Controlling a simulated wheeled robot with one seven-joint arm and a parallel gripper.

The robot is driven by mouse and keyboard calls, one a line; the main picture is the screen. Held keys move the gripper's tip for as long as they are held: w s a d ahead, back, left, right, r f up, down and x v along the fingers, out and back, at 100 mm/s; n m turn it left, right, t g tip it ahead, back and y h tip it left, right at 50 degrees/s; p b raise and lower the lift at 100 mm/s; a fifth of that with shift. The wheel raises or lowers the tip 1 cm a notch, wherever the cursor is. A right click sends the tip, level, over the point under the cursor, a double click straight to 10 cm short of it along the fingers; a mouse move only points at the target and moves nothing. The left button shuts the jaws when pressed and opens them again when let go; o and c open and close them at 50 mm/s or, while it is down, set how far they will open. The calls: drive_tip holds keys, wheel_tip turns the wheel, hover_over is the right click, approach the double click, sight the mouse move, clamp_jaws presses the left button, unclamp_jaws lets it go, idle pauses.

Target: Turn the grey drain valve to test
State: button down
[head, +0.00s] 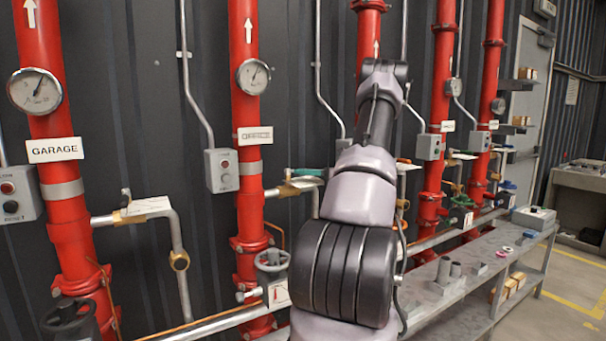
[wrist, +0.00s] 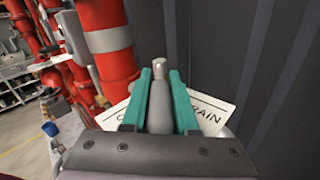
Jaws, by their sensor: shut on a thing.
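A grey lever handle (wrist: 162,100) stands between my gripper's two teal fingers in the wrist view, with its narrower tip poking out beyond them. My gripper (wrist: 160,72) is shut on this handle. A white sign (wrist: 215,112) behind it ends in "RAIN"; its middle is hidden by the fingers and handle. In the head view my gripper (head: 308,173) shows as a teal patch beside the red pipe labelled OFFICE (head: 254,134). The lever is mostly hidden there, and a brass fitting (head: 287,190) shows just below. I cannot read the valve's setting.
Another lever valve with a white tag (head: 147,207) sits by the GARAGE pipe (head: 45,150). A grey handwheel (head: 272,259) is below my gripper. A grey control box (head: 221,170) hangs left of the OFFICE pipe. A long grey bench (head: 470,270) runs along the right.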

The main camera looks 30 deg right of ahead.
idle(0.3)
drive_tip(key=c, duration=0.7)
unclamp_jaws()
drive_tip(key=v, duration=1.1)
